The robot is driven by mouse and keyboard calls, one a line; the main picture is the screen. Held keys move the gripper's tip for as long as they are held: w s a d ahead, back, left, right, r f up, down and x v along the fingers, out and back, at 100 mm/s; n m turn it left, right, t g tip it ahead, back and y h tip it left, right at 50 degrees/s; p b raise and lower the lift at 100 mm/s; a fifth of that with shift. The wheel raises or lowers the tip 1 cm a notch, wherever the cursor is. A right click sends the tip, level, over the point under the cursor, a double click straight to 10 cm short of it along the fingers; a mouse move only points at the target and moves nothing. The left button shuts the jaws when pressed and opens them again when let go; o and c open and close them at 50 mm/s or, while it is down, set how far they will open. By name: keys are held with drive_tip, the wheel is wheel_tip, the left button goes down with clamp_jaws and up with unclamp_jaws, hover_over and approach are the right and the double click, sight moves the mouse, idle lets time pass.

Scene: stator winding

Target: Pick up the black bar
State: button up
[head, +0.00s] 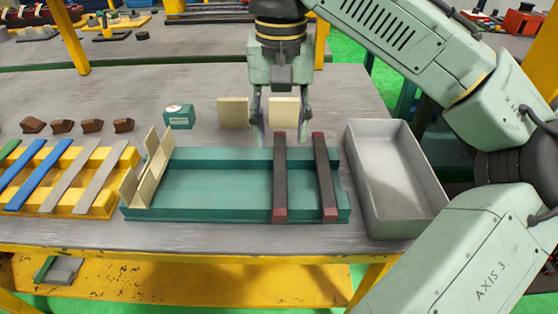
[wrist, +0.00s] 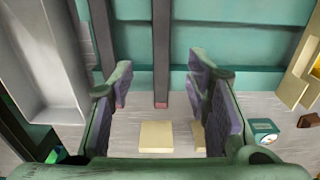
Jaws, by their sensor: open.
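Two black bars with red ends lie side by side across the right part of a teal tray (head: 210,180). The left black bar (head: 279,180) also shows in the wrist view (wrist: 161,45), between my fingers in the picture. The right black bar (head: 326,180) shows further left in the wrist view (wrist: 102,40). My gripper (head: 280,135) is open and empty, pointing down near the far end of the left bar, with one finger on each side of it in the picture. I cannot tell its exact height above the bar.
A grey bin (head: 430,200) stands right of the tray. Cream blocks (head: 233,113) lie behind the tray, and cream upright pieces (head: 160,155) stand at its left end. A small teal box (head: 179,116) is behind. A yellow rack (head: 95,200) with coloured strips is at the left.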

sight(280, 168)
wheel_tip(280, 168, down, 3)
drive_tip(key=shift+s+r, duration=0.1)
drive_tip(key=shift+r, duration=0.1)
drive_tip(key=shift+w+a+f+p, duration=0.15)
drive_tip(key=shift+f+p, duration=0.1)
drive_tip(key=shift+f, duration=1.25)
drive_tip(key=shift+w+d+f+p, duration=0.1)
drive_tip(key=shift+f+p, duration=0.15)
drive_tip(key=shift+f, duration=1.2)
drive_tip(key=shift+c, duration=0.6)
clamp_jaws()
